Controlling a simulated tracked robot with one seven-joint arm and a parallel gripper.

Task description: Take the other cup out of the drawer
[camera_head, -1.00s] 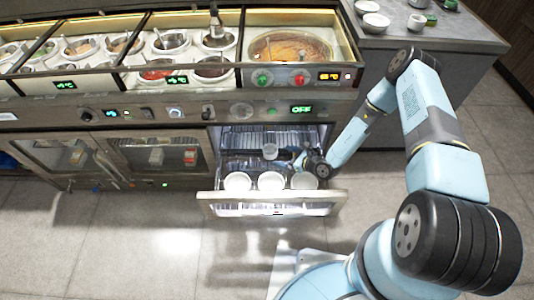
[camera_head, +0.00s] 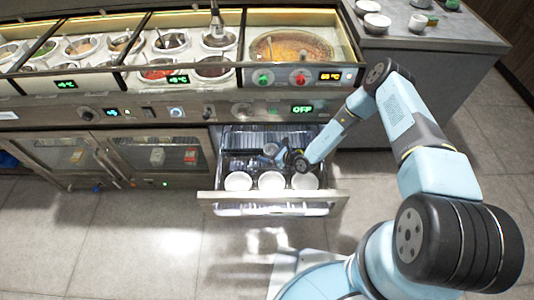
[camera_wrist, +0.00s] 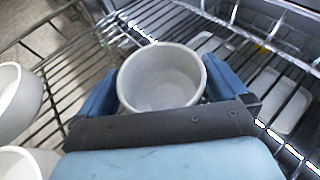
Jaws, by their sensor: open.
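The drawer (camera_head: 215,197) is pulled out below the counter. A grey-white cup (camera_wrist: 160,80) stands on its wire rack behind the front row, seen from above in the wrist view and empty. My gripper (camera_head: 274,155) is down in the drawer. Its blue fingers are open on either side of this cup in the wrist view, and contact cannot be told. In the head view my gripper mostly hides this cup. Three white cups, left (camera_head: 238,181), middle (camera_head: 271,181) and right (camera_head: 304,181), stand in a row along the drawer front.
The counter edge (camera_head: 180,108) overhangs the back of the drawer. Sauce wells and a round pan (camera_head: 290,46) sit above. A grey side counter (camera_head: 430,38) with several small bowls is at the right. The floor in front is clear.

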